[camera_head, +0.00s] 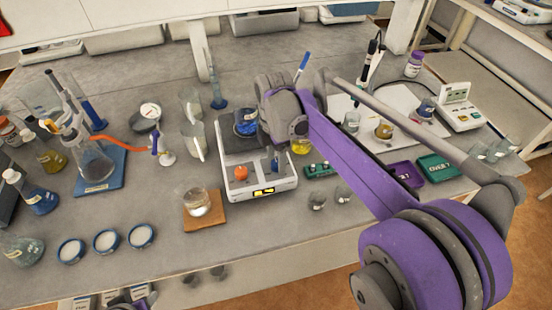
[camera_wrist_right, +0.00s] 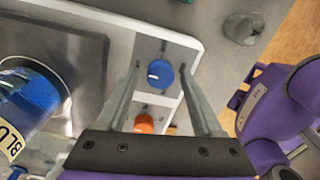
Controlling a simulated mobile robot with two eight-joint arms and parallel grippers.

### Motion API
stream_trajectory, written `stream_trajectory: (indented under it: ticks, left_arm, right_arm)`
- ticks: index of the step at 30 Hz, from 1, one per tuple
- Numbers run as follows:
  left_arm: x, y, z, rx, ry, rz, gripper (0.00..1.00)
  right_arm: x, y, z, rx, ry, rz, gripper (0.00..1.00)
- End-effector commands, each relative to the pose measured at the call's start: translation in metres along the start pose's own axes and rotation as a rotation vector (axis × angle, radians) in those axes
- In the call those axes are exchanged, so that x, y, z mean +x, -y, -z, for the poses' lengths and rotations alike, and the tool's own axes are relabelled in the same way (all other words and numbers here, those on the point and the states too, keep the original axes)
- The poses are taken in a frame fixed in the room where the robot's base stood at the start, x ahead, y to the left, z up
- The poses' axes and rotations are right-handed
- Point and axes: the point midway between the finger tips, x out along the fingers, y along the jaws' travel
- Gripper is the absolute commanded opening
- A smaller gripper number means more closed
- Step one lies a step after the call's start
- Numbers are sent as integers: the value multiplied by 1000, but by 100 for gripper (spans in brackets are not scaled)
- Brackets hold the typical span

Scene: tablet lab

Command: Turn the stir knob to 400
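The hotplate stirrer (camera_head: 235,197) stands at the middle of the bench, with an orange knob (camera_head: 241,172), a blue knob (camera_wrist_right: 160,74) and a small lit display (camera_head: 264,191) whose digits I cannot read. A blue-liquid beaker (camera_head: 245,122) is on its plate. My right gripper (camera_wrist_right: 159,68) is open over the panel, its fingers on either side of the blue knob with gaps showing. The orange knob (camera_wrist_right: 144,123) is nearer the palm. The knob labels are not readable. A grey and purple piece at the head view's bottom edge seems to be my left gripper (camera_head: 140,301), mostly cut off.
A beaker on a brown pad (camera_head: 205,218) stands left of the stirrer. White-filled dishes (camera_head: 106,241) and flasks are on the left. My right arm covers much right of the stirrer.

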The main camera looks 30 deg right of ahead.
Motion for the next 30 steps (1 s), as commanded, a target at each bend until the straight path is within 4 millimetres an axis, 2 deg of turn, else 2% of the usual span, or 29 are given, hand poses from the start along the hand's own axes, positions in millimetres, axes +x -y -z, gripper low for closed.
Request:
stream_trajectory:
  ticks: [1,9,11,22,30]
  left_arm:
    - [0,0,0,0,0,0,50]
    - [0,0,0,0,0,0,50]
    - [0,0,0,0,0,0,50]
    - [0,0,0,0,0,0,50]
    - [0,0,0,0,0,0,50]
  right_arm:
    - [0,0,0,0,0,0,57]
    - [0,0,0,0,0,0,8]
    - [0,0,0,0,0,0,0]
    - [0,0,0,39,-1,0,0]
    - [0,0,-1,201,-7,0,0]
